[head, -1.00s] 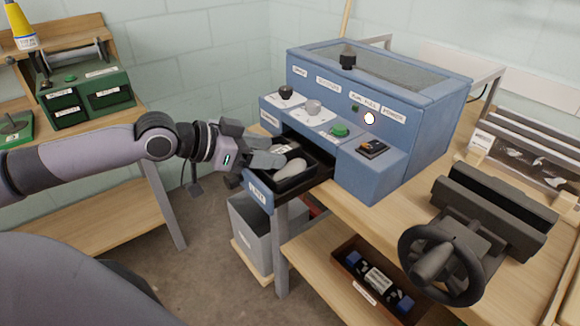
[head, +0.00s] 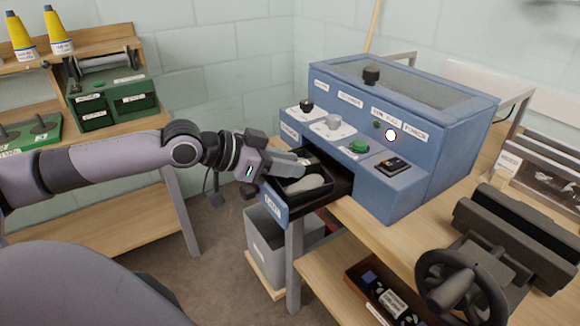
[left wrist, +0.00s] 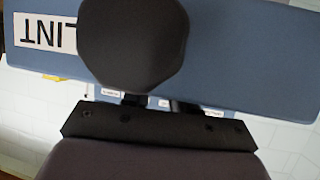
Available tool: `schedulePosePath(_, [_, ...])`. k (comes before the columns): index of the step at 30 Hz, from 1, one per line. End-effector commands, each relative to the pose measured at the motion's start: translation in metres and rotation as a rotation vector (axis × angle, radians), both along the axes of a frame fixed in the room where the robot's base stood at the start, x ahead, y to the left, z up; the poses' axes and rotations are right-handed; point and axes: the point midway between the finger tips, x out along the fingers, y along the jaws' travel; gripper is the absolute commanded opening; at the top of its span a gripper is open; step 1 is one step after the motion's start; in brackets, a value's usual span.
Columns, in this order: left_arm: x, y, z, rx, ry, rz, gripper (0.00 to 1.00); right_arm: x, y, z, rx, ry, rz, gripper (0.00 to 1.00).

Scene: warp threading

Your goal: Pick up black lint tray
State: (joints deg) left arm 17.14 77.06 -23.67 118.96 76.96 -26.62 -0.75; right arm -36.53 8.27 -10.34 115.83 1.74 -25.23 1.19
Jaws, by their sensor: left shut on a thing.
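The black lint tray (head: 322,193) sits in the pulled-out drawer of the blue machine, behind a blue front panel (head: 276,206) labelled LINT. A grey lump of lint (head: 304,184) and a small pale-labelled piece lie in it. My left gripper (head: 302,167) reaches in from the left and is shut on the tray at its left side; its fingers hide part of the rim. In the left wrist view, the LINT panel (left wrist: 240,50) is close, with a dark round knob (left wrist: 135,40) in front of it. My right gripper is not in view.
The blue machine (head: 400,130) stands on a wooden bench (head: 415,235), right of the drawer. A grey bin (head: 262,237) is below the drawer. A green drawer box (head: 112,103) is on the left bench.

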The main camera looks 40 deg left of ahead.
Motion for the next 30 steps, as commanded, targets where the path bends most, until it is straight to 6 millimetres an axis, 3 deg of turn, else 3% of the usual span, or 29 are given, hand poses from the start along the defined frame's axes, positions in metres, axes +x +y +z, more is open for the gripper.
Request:
schedulePosePath(8, [0.001,0.000,0.036,0.000,-0.007,0.000,0.00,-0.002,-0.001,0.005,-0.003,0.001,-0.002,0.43])
schedulePosePath(21, [0.001,0.000,0.148,-0.003,-0.010,0.000,0.00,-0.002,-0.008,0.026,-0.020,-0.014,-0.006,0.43])
schedulePosePath(30, [0.001,0.000,0.192,-0.003,-0.005,0.000,0.00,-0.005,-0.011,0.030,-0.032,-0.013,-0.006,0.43])
